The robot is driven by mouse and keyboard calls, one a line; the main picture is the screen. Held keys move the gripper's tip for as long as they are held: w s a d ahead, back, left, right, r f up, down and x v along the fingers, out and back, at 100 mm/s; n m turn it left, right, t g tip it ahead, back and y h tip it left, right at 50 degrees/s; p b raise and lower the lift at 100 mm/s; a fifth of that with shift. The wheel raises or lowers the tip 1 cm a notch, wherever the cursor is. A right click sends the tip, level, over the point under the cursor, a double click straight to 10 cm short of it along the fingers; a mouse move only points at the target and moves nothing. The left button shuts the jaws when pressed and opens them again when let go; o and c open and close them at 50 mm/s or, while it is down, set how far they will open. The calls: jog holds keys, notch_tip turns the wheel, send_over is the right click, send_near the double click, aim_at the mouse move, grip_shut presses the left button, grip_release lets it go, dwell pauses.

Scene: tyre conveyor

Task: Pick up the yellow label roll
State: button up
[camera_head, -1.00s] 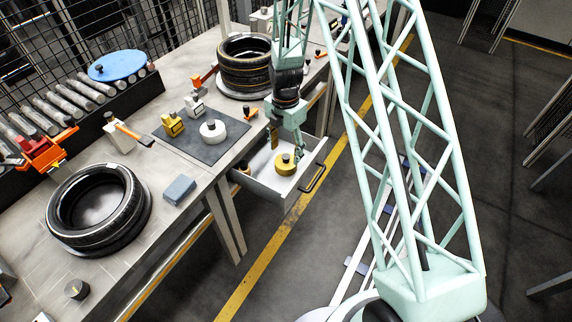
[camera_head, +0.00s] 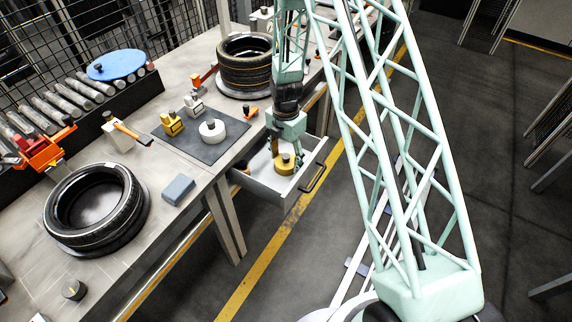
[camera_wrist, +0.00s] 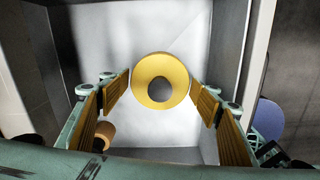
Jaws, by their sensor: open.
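The yellow label roll (camera_head: 284,164) lies in the open drawer (camera_head: 300,185) under the table edge. In the wrist view the roll (camera_wrist: 160,80) shows as a yellow ring with a dark middle, on the pale drawer floor (camera_wrist: 110,45). My gripper (camera_head: 285,150) is over the drawer, pointing down, close to the roll. In the wrist view my gripper (camera_wrist: 165,108) is open, one finger to each side of the roll and apart from it. A small brownish roll (camera_wrist: 105,131) lies near the left finger.
The drawer walls (camera_wrist: 228,60) stand close around my fingers. On the table are a dark mat (camera_head: 222,146) with a white roll (camera_head: 212,130), a blue-grey block (camera_head: 179,190), a near tyre (camera_head: 135,215) and stacked tyres (camera_head: 243,75).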

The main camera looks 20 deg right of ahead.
aim_at(286, 156)
jog(key=shift+c, duration=0.3)
jog(key=c, duration=0.7)
jog(key=shift+r, duration=0.2)
jog(key=shift+r+p, duration=0.8)
jog(key=shift+r, duration=4.05)
